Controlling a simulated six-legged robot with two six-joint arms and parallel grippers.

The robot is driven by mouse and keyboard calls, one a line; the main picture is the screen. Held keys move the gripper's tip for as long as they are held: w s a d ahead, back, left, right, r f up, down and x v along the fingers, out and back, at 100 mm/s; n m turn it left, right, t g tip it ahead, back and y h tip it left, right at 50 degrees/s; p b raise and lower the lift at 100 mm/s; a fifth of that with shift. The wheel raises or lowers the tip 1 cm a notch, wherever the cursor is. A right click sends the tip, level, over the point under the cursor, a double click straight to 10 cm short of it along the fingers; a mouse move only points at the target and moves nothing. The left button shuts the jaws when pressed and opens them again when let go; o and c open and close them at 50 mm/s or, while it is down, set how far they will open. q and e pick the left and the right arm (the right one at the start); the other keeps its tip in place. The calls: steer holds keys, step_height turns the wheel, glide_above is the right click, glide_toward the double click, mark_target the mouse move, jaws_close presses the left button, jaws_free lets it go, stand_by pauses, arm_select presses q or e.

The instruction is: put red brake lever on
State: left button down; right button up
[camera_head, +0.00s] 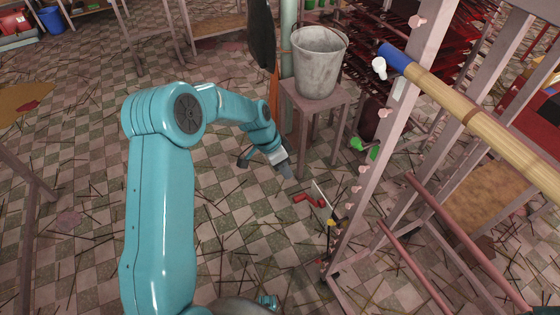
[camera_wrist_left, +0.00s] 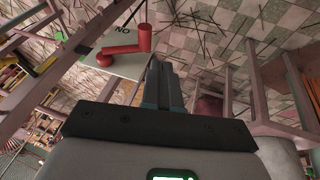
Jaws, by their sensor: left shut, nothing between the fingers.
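The red brake lever (camera_head: 309,198) sits at a pale panel (camera_head: 322,194) on the side of the pink metal frame. In the left wrist view the lever (camera_wrist_left: 130,46) is a red bent handle in front of the panel (camera_wrist_left: 118,66), which bears dark letters reading "NO". My left gripper (camera_head: 287,172) is shut and empty, a little above and left of the lever in the head view. In the left wrist view its closed fingers (camera_wrist_left: 163,68) point towards the lever's right end, apparently with a small gap. My right gripper is not in view.
A grey bucket (camera_head: 319,62) stands on a pink stool (camera_head: 318,101) behind my left gripper. The pink frame's upright post (camera_head: 372,178) rises right of the lever, with a bamboo pole (camera_head: 470,113) across it. Thin sticks litter the checkered floor (camera_head: 235,210).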

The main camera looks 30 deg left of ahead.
arm_select(q)
steer(key=d+x, duration=0.1)
steer(key=x, duration=0.5)
steer(key=shift+s+r+b, duration=0.15)
steer(key=shift+s+b, duration=0.15)
steer(key=shift+s, duration=0.55)
